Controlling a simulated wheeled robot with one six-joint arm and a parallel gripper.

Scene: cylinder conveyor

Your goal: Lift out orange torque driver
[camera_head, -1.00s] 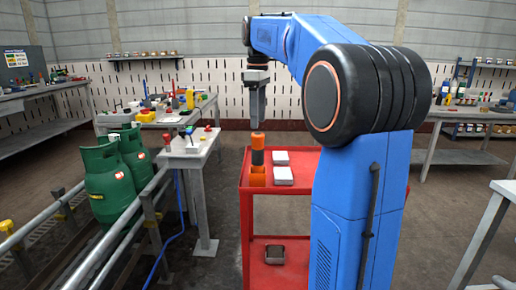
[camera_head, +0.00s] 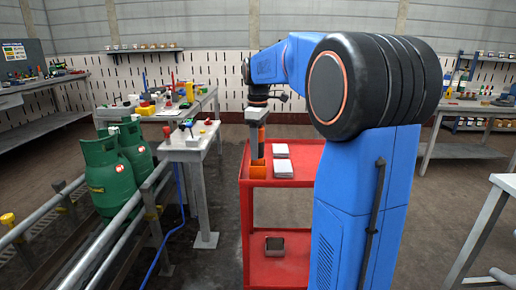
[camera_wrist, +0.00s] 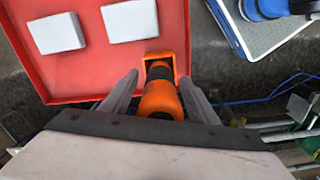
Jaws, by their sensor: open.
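The orange torque driver (camera_wrist: 160,98), with a black band, stands upright in an orange holder (camera_wrist: 153,58) at the edge of the red cart's top. In the head view the driver (camera_head: 262,138) shows partly behind my gripper, above its holder (camera_head: 257,171). My gripper (camera_head: 258,130) points down over the holder. In the wrist view my gripper (camera_wrist: 160,88) is open, with one finger on each side of the driver. I cannot tell whether the fingers touch it.
The red cart (camera_head: 310,178) carries two white boxes (camera_wrist: 57,33) (camera_wrist: 130,20) beside the holder. A grey stand (camera_head: 187,150) is left of the cart. Green gas cylinders (camera_head: 108,175) stand on the conveyor (camera_head: 70,225) at far left. A dark box (camera_head: 274,246) lies on the lower shelf.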

